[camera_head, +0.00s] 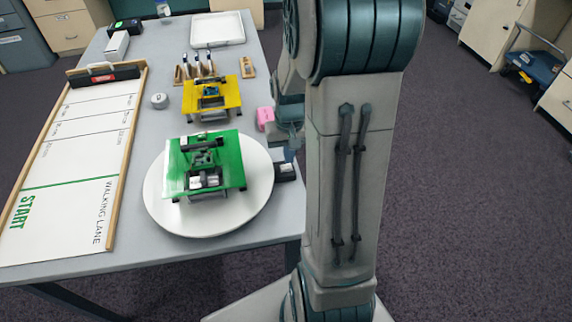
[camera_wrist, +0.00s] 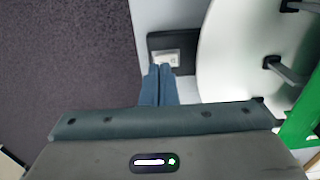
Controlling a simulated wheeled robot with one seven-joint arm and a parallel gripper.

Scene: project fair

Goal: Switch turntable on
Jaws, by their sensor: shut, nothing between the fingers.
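The turntable (camera_head: 240,212) is a white round disc near the front right of the table, with a green-topped model (camera_head: 222,160) standing on it. A small dark switch box (camera_head: 287,172) with a pale rocker sits beside the disc's right edge. In the wrist view the switch box (camera_wrist: 182,41) lies between the table edge and the turntable (camera_wrist: 228,50). My gripper (camera_wrist: 160,69) is shut and empty, its fingertips at the near edge of the pale rocker (camera_wrist: 165,57). I cannot tell whether they touch it or which way the rocker is set. In the head view my arm partly hides the gripper.
A yellow-topped model (camera_head: 212,98) and a pink block (camera_head: 265,118) stand behind the turntable. A walking lane board (camera_head: 65,180) lies on the left. A white tray (camera_head: 217,27) is at the back. Open floor lies right of the table.

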